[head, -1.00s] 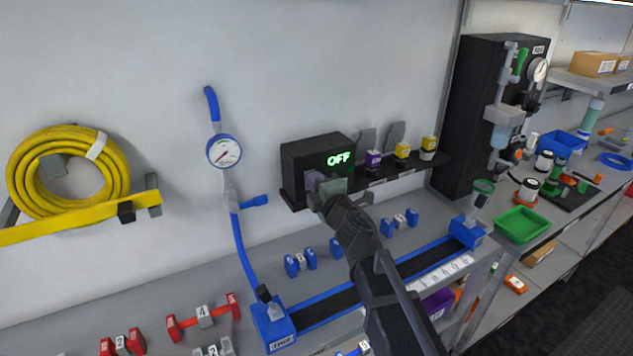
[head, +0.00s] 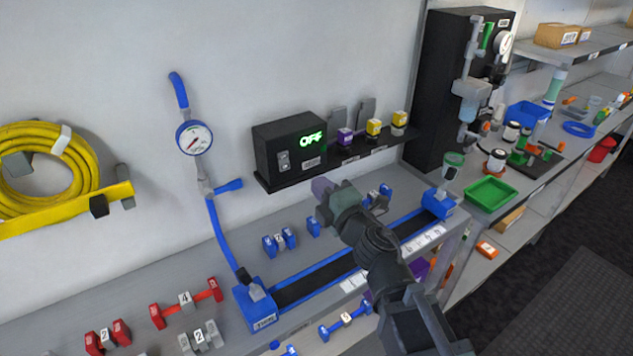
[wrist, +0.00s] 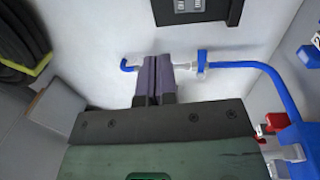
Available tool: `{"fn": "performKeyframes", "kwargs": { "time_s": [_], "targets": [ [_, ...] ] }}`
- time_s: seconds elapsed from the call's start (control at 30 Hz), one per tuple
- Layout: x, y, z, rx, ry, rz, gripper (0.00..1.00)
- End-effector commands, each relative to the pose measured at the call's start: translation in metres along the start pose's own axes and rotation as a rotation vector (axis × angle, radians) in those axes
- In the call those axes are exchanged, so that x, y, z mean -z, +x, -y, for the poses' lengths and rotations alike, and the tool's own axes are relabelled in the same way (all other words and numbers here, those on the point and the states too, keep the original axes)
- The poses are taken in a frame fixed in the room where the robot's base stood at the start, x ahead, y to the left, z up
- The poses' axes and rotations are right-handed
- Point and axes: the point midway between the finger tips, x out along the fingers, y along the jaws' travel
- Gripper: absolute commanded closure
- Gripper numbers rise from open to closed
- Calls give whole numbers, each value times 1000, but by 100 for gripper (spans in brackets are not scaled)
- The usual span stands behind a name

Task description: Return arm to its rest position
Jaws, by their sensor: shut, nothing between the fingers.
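My gripper (head: 322,188) is in the middle of the head view, in front of and below the black box (head: 290,148) whose display reads OFF in green. Its purple fingers are together and empty, apart from the box. In the wrist view the shut fingers (wrist: 153,80) point toward the white wall, with the blue pipe behind them. My dark arm reaches up from the lower right, across the blue-edged channel on the bench.
A black shelf (head: 350,153) with small purple and yellow blocks is beside the box. A gauge (head: 194,138) with blue pipe is on the wall. Red (head: 186,302) and blue (head: 279,241) fittings lie on the bench. A green tray (head: 488,193) is at right.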

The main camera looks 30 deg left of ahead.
Motion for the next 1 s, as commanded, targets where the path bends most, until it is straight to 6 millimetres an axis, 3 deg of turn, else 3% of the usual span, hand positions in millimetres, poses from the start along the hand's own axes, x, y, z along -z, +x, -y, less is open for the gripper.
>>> {"fn": "performKeyframes", "kwargs": {
  "time_s": [0.3, 0.37, 0.47, 0.57, 0.6, 0.7, 0.83, 0.9, 1.0],
  "targets": [
    [-4, 0, 1, 6, 12, 22, 100],
    [-16, 0, 4, 21, 48, 94, 100],
    [-57, -12, 17, 62, 216, 351, 100],
    [-117, -62, 51, 150, 508, 753, 100],
    [-140, -91, 68, 192, 628, 918, 100],
    [-175, -171, 108, 305, 909, 1290, 100],
    [-181, -274, 142, 472, 1269, 1695, 100],
    [-173, -326, 149, 565, 1478, 1873, 100],
    [-169, -379, 148, 628, 1718, 2008, 100]
  ]
}}
